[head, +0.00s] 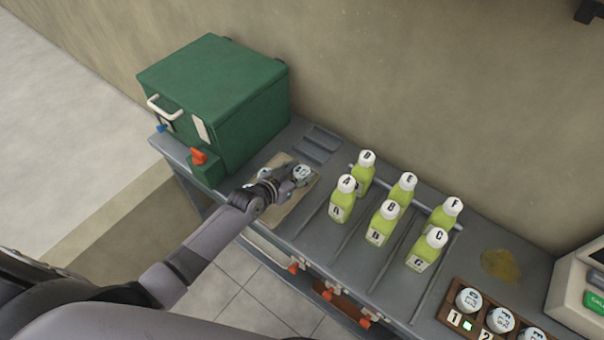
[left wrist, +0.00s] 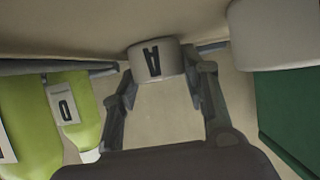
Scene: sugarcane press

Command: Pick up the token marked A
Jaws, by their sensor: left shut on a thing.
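The white token marked A (left wrist: 153,60) sits between the fingertips of my left gripper (left wrist: 166,74) in the left wrist view, its letter upside down. My left gripper is shut on the token. I cannot tell if the token touches the board. My right gripper is not in view.
The green press (head: 215,95) stands left on the grey bench. Several green bottles with white lettered caps, such as bottle A (head: 342,203), stand to the right. A brown rack (head: 451,309) holds white tokens at lower right. A grey tray (head: 320,138) lies behind the board.

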